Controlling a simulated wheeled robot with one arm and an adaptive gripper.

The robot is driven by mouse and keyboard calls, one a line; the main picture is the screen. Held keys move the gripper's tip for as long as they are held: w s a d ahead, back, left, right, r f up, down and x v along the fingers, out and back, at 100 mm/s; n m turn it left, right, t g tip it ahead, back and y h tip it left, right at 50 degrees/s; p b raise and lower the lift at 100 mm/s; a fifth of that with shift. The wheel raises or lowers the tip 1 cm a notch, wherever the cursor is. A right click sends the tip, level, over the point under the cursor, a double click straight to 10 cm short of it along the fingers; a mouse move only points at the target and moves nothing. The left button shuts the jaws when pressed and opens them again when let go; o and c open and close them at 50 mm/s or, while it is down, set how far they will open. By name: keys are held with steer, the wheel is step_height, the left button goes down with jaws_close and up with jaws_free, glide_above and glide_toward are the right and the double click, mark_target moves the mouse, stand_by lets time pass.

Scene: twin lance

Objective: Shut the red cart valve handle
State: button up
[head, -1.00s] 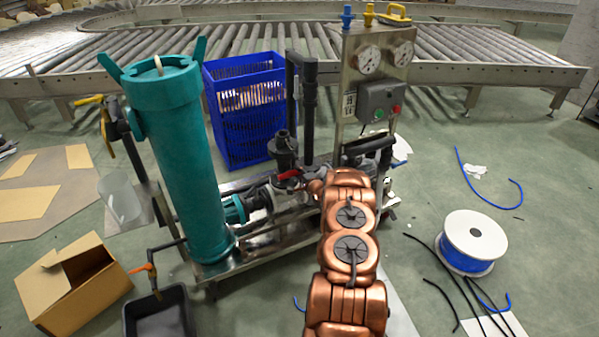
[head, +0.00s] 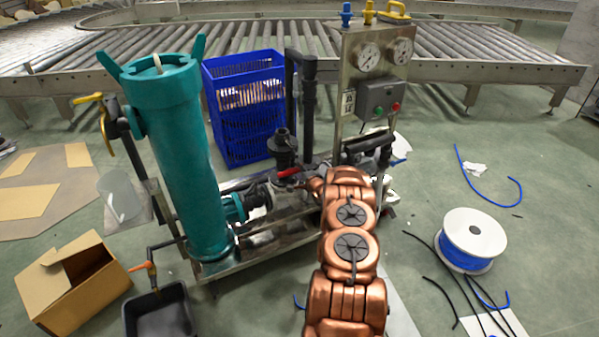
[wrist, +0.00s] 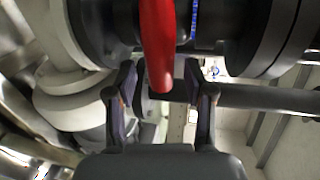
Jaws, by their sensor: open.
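The red valve handle (wrist: 158,45) reaches down between the fingers of my gripper (wrist: 160,85) in the wrist view. The fingers are apart, one on each side of the handle's lower end, with a gap showing on both sides. In the head view the red handle (head: 290,172) is a small red piece on the dark pipework of the cart, just left of my copper arm's far end. My gripper is hidden or too small to make out there. Dark pipe parts (wrist: 255,35) lie close behind the handle.
A teal filter cylinder (head: 178,160) stands on the cart's left. A gauge panel (head: 375,75) rises behind my arm. A blue crate (head: 245,145) stands behind the cart. A cable spool (head: 470,240), an open cardboard box (head: 70,280) and a black tub (head: 160,315) lie around it.

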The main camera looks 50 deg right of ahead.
steer(key=shift+s, duration=0.15)
steer(key=v, duration=1.1)
steer(key=shift+s+r, duration=0.2)
steer(key=shift+s, duration=0.15)
steer(key=shift+w+a, duration=0.1)
steer(key=shift+a, duration=0.1)
stand_by(0.4)
